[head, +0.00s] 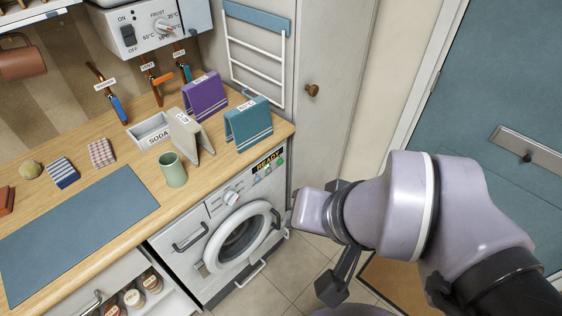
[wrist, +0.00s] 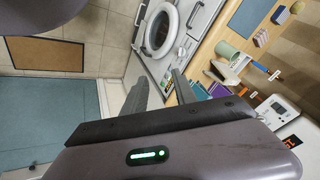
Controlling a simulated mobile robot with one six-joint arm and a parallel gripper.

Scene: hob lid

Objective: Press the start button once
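A white washing machine (head: 207,262) stands under the wooden worktop, with its round door (head: 238,240) shut. Its panel has a white knob (head: 232,198), a dark display (head: 268,160) reading READY and small buttons (head: 267,172) below the display. The button labels are too small to read, so I cannot tell which is start. My gripper (wrist: 160,80) is open and empty, with a gap between its dark fingers. It is to the right of the machine in the head view, apart from the panel. The machine also shows in the wrist view (wrist: 188,45), its panel partly behind a finger.
Folded cards stand on the worktop (head: 222,160) above the panel: purple (head: 205,97), beige (head: 185,130) and teal (head: 248,122). A green mug (head: 173,170) is near its front edge. A cupboard door (head: 325,90) and a blue door (head: 500,90) are on the right.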

